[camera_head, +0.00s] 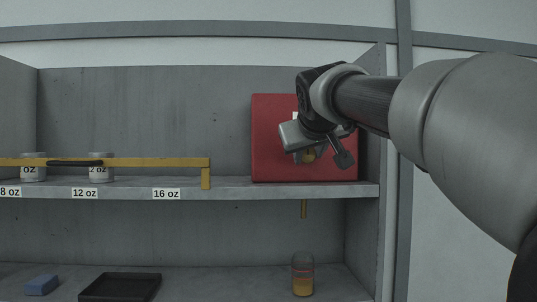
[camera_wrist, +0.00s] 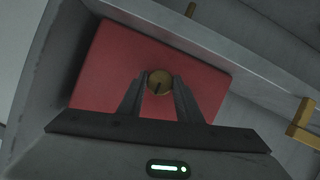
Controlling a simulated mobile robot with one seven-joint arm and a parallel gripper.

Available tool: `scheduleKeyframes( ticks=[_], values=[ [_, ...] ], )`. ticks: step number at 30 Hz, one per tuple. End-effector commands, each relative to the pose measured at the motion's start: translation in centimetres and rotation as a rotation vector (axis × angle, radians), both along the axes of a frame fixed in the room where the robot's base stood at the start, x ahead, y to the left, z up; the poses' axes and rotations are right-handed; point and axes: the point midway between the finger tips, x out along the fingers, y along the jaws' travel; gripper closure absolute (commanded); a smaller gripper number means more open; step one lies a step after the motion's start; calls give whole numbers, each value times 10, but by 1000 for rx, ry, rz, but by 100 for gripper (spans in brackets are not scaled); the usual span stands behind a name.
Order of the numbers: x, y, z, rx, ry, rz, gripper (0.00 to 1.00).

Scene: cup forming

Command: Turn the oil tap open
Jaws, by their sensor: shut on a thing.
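A red oil box (camera_head: 275,140) stands on the upper shelf at the right, and it fills much of the wrist view (camera_wrist: 110,65). A round brass tap knob (camera_wrist: 160,79) with a dark slot is on its front. My gripper (camera_wrist: 160,88) is shut on this knob, with one finger on each side of it. In the head view my gripper (camera_head: 308,152) covers most of the knob. A brass spout (camera_head: 304,209) hangs below the upper shelf. Under it, a clear cup (camera_head: 303,275) with amber liquid stands on the lower shelf.
A black tray (camera_head: 120,287) and a blue sponge (camera_head: 41,285) lie on the lower shelf. A side wall (camera_head: 364,240) closes the shelf at right.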

Motion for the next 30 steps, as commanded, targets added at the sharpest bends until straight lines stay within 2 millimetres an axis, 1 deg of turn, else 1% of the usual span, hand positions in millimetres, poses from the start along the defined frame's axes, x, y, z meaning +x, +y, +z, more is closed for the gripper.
scheduleKeyframes(
  ticks=[5,11,30],
  values=[
    [0,1,-2,-68,0,0,91],
    [0,1,-4,-210,-1,0,91],
    [0,4,-7,-816,-1,0,91]
  ],
)
